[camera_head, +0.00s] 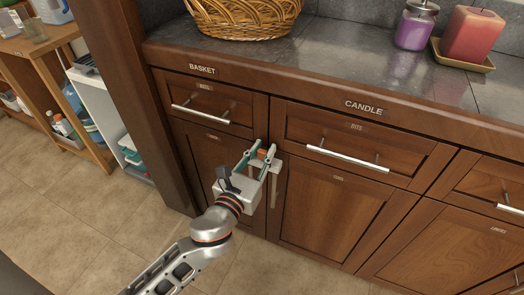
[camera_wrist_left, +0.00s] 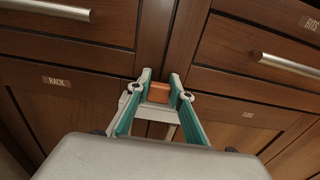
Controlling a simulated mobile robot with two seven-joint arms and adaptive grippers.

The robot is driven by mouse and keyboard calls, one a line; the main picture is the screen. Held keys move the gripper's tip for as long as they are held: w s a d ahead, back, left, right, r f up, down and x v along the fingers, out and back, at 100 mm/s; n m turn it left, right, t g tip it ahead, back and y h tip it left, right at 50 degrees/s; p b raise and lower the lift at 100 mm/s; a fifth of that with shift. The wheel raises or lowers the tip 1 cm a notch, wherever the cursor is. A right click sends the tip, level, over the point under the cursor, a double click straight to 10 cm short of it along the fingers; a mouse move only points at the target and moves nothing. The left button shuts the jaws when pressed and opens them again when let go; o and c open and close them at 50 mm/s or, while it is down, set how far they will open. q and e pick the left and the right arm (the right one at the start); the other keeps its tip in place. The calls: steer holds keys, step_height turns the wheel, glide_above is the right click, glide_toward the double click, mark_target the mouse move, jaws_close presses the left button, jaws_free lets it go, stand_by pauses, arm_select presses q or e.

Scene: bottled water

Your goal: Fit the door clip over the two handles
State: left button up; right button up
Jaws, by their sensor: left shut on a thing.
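My left gripper (camera_head: 262,152) is shut on the door clip, at the meeting line of the two lower cupboard doors. In the left wrist view the clip's orange block (camera_wrist_left: 159,92) sits between the fingertips, with a pale part below it. In the head view the clip's pale end (camera_head: 279,163) shows beside the fingers. One upright metal handle (camera_head: 274,189) shows just below it; the other is largely hidden by my gripper. I cannot tell whether the clip is around the handles or only in front of them. My right gripper is not in view.
Drawers with horizontal bar handles (camera_head: 347,158) are above the doors. The counter (camera_head: 325,45) holds a wicker basket (camera_head: 243,18), a purple jar (camera_head: 415,27) and a red candle (camera_head: 472,34). A wooden shelf unit stands at the left. The tiled floor in front is clear.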

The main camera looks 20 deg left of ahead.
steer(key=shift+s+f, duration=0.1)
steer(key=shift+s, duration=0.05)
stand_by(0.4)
arm_select(q)
steer(key=shift+r, duration=0.1)
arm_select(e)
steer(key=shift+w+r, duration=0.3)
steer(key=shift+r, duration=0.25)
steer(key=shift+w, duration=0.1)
arm_select(q)
steer(key=shift+f, duration=0.5)
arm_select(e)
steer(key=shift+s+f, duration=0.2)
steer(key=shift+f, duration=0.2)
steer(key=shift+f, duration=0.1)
arm_select(q)
steer(key=shift+f, duration=0.5)
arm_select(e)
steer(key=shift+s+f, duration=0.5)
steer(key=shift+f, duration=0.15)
